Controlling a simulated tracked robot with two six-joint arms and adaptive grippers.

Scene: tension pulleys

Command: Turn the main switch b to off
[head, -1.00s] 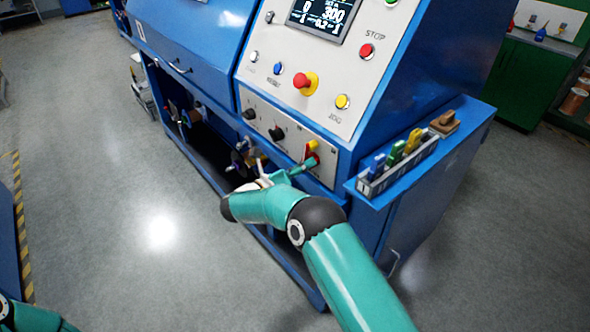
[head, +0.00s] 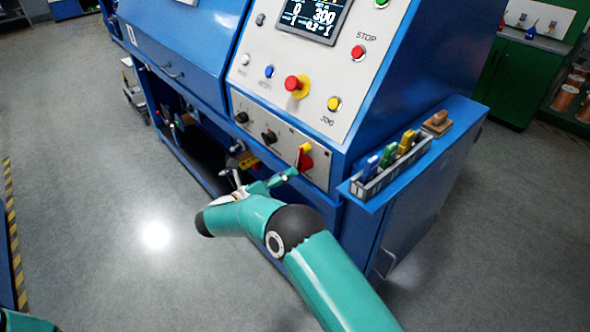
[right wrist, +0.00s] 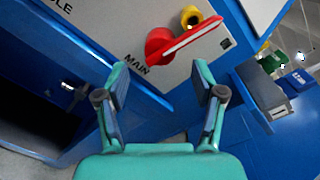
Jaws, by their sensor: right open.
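The main switch (head: 306,161) is a red rotary handle with a yellow part above it, on the lower grey panel of the blue machine. In the right wrist view the red handle (right wrist: 164,44) sits beside the word MAIN, with its bar slanting to the upper right. No letter b is legible. My right gripper (head: 264,177) is just below and left of the switch in the head view. In the right wrist view its two fingers (right wrist: 162,80) are spread, empty and apart from the handle, which lies ahead between and beyond the tips. My left gripper is out of view.
Black knobs (head: 269,137) are left of the switch. A red emergency button (head: 296,85) and a yellow JOG button (head: 334,104) are above. A grey holder (head: 388,168) with coloured items stands on the blue side shelf (head: 462,126). Open floor lies at left.

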